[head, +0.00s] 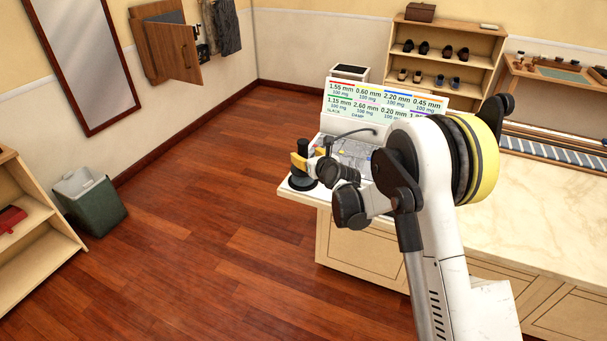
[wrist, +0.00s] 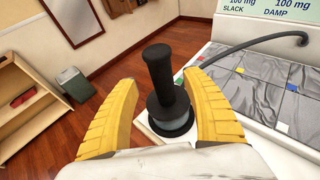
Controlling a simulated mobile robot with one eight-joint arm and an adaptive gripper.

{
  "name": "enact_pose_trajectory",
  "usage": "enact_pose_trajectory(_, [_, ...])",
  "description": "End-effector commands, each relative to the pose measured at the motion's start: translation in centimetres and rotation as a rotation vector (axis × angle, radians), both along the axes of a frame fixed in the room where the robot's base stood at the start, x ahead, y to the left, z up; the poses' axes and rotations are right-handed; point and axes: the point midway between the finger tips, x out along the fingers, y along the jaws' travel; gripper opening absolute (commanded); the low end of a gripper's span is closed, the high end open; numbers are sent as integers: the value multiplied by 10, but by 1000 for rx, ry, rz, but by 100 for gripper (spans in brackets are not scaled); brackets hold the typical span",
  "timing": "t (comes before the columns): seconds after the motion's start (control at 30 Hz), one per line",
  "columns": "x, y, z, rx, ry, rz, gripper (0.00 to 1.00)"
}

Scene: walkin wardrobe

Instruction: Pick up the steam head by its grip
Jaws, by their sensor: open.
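The steam head (wrist: 169,112) stands in the wrist view as a black upright grip (wrist: 160,72) over a wider round body and base. It is at the left corner of the counter; in the head view its dark base (head: 301,182) shows at the counter's edge. My gripper (wrist: 158,92) has two yellow ribbed fingers, open, one on each side of the steam head. The grip stands between and beyond the fingertips, with gaps visible on both sides. In the head view my gripper (head: 300,152) is small and partly hidden by my wrist.
A grey panel (wrist: 262,90) with coloured squares lies right of the steam head, and a dark hose (wrist: 262,42) arches over it. A sign (head: 385,103) with millimetre labels stands behind. A bin (head: 90,200) stands on the open floor. The counter's right part (head: 510,200) is bare.

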Motion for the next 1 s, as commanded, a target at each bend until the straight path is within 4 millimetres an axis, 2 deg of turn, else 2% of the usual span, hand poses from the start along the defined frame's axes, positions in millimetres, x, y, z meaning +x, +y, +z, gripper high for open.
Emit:
enact_pose_trajectory(0.1, [19,7,-9,-1,0,1,57])
enact_pose_trajectory(0.23, [33,13,-13,-3,0,1,57])
enact_pose_trajectory(0.53, [38,15,-12,-2,0,1,57])
enact_pose_trajectory(0.57, [38,15,-12,-2,0,1,50])
enact_pose_trajectory(0.7, [38,15,-12,-2,0,1,7])
enact_pose_trajectory(0.73, [38,15,-12,-2,0,1,0])
enact_pose_trajectory(1.0, [38,15,-12,-2,-1,1,0])
